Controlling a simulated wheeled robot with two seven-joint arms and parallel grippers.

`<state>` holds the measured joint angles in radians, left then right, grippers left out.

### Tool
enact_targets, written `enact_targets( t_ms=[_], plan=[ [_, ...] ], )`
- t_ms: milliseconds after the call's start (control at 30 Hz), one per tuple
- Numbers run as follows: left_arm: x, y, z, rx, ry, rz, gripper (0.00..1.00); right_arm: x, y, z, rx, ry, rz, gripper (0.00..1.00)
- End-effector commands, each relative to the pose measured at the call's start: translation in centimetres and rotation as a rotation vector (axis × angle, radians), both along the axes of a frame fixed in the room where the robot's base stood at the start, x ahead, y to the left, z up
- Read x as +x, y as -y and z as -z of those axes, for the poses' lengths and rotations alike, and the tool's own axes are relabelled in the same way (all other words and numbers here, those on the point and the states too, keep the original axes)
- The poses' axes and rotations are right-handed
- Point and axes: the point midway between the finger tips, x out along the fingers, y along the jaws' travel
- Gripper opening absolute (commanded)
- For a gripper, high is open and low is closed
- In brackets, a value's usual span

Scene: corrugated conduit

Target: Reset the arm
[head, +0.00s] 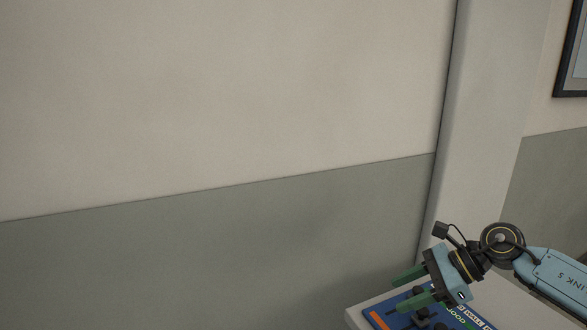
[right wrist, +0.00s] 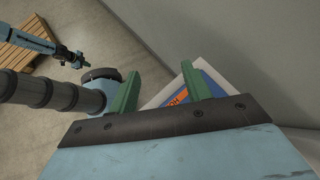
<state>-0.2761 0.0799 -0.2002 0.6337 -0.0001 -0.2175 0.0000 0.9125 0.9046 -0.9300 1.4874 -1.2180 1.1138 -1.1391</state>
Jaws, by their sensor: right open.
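My right gripper (head: 396,294) is at the lower right of the head view, with its two green fingers apart and nothing between them. It hangs near the corner of a pale table (head: 357,318), over or beside a blue board. In the right wrist view the green fingers (right wrist: 161,68) are also spread and empty. A light blue arm (right wrist: 28,38) with a dark end shows at the upper left of that view. It looks like my left arm, but its end is too small to read. My left gripper does not show in the head view.
The blue board (head: 377,319) with an orange patch and lettering lies on the table; dark parts show on it. A grey wall (head: 220,265) stands behind, with a pillar (head: 480,120) and a framed picture (head: 572,80). A slatted wooden platform (right wrist: 15,52) is on the floor.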

Motion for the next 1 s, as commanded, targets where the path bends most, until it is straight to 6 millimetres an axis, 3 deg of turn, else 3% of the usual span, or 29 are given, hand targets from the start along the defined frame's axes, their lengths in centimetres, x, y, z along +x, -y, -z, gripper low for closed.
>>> enact_targets(
  t_ms=[33,200,300,367,500,633,767,933,967,1000],
  plan=[
    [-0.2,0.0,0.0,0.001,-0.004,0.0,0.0,-0.3,-2.5,0.1,0.089,-0.013,0.026,0.48],
    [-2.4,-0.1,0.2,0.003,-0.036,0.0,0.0,-0.9,-10.4,-2.0,0.502,-0.116,0.218,0.48],
    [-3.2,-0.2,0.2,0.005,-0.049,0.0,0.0,-1.1,-12.9,-3.8,0.764,-0.232,0.373,0.48],
    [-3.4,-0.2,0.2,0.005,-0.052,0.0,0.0,-1.1,-13.6,-4.6,0.916,-0.318,0.475,0.48],
    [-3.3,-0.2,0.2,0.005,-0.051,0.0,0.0,-1.1,-12.9,-5.3,1.251,-0.552,0.746,0.48],
    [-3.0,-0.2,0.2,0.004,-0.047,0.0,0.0,-1.5,-10.5,-3.8,1.526,-0.801,1.031,0.48],
    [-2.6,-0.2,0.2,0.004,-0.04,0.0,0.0,-3.3,-7.3,-0.1,1.763,-1.061,1.354,0.48],
    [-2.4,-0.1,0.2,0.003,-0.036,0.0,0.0,-8.6,-3.5,6.5,1.993,-1.387,1.839,0.48],
    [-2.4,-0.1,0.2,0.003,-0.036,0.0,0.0,-9.8,-3.1,7.7,-2.019,1.438,-1.928,0.48],
    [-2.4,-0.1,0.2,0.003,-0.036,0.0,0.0,-11.6,-2.5,9.2,-1.897,1.386,-1.894,0.48]
  ],
)
